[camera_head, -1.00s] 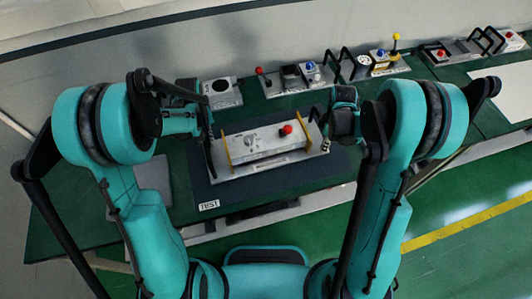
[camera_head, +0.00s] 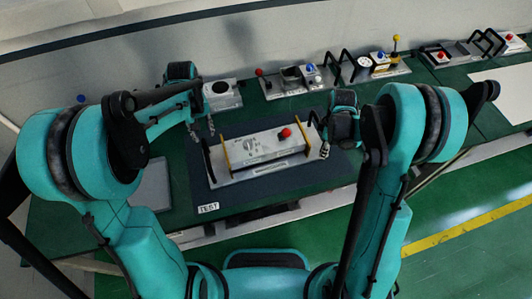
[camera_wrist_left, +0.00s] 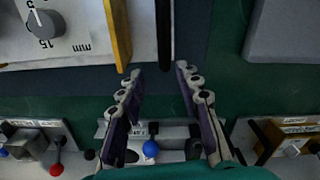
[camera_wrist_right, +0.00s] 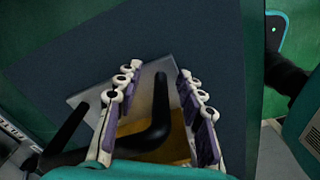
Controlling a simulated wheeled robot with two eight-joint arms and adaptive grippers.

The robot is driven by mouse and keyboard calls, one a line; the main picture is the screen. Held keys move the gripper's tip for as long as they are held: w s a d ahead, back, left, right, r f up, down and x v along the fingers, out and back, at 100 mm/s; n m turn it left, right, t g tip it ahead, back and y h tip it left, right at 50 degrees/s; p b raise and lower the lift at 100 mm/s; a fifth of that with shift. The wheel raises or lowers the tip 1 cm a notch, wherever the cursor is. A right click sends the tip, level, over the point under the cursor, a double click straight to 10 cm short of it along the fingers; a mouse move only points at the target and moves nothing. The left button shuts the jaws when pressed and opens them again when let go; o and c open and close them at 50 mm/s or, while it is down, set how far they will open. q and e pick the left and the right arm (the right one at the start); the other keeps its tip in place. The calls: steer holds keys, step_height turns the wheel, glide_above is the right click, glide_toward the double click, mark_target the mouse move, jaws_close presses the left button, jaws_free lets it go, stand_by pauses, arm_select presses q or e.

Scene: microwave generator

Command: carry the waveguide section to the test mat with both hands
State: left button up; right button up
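The waveguide section (camera_head: 260,150) is a silver box on a flat plate, with yellow brackets, a red knob and black end handles. It lies on the dark test mat (camera_head: 235,196), whose label reads TEST. My left gripper (camera_head: 204,131) is open and empty, behind the section's left end. In the left wrist view the left handle (camera_wrist_left: 165,35) is beyond its spread fingertips (camera_wrist_left: 157,72). My right gripper (camera_head: 326,150) is at the section's right end. In the right wrist view its fingers (camera_wrist_right: 157,76) are apart, with the right handle (camera_wrist_right: 160,108) between them and gaps beside it.
A grey pad (camera_head: 152,184) lies left of the mat. Behind the mat stand a grey box with a round opening (camera_head: 221,95) and a unit with red and blue knobs (camera_head: 290,80). More devices (camera_head: 385,63) stand to the right. The table's front edge is close to the mat.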

arm_select(q)
step_height(320, 180, up, 4)
steer(key=shift+r, duration=0.6)
arm_select(e)
steer(key=shift+r, duration=0.25)
step_height(320, 180, up, 12)
steer(key=shift+f, duration=0.25)
